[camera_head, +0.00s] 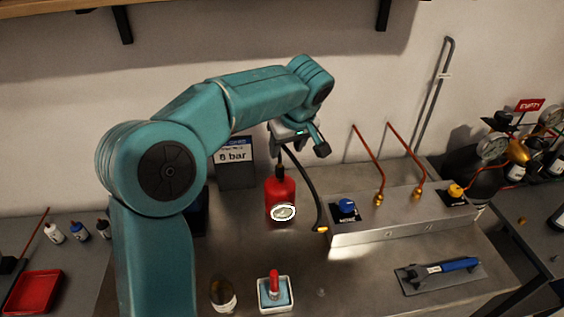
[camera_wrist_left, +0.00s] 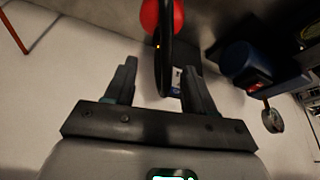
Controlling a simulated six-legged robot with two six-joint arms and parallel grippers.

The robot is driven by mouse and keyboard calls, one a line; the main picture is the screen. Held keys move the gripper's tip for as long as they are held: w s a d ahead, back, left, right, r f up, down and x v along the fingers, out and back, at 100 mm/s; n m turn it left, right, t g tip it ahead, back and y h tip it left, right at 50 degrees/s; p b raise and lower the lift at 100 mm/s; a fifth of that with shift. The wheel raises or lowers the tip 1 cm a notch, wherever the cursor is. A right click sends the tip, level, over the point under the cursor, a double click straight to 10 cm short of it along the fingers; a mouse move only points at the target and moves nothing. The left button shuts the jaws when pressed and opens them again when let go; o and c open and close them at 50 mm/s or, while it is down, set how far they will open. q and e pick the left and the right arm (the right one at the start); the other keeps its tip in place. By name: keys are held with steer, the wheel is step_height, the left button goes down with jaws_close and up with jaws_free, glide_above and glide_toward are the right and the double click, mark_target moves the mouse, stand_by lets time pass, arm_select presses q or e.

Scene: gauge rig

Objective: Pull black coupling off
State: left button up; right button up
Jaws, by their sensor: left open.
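My left gripper (camera_head: 299,147) is open above the cylinder. In the left wrist view the gripper (camera_wrist_left: 158,68) is open, with a long black part (camera_wrist_left: 165,55) between its fingers; I cannot tell whether they touch it. The red cylinder (camera_wrist_left: 150,15) shows beyond. My right gripper is out of view.
A metal manifold (camera_head: 400,222) with a blue knob (camera_head: 347,205), a yellow knob (camera_head: 455,190) and copper pipes stands to the right. A "6 bar" sign (camera_head: 233,155) stands behind. A red-handled item (camera_head: 274,285) and a brown bottle (camera_head: 223,295) are in front.

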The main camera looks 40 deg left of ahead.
mark_target(281, 168)
arm_select(q)
steer(key=p+x, duration=0.1)
steer(key=x, duration=1)
steer(key=shift+f, duration=0.45)
steer(key=shift+a, duration=0.1)
steer(key=shift+w, duration=0.15)
jaws_close()
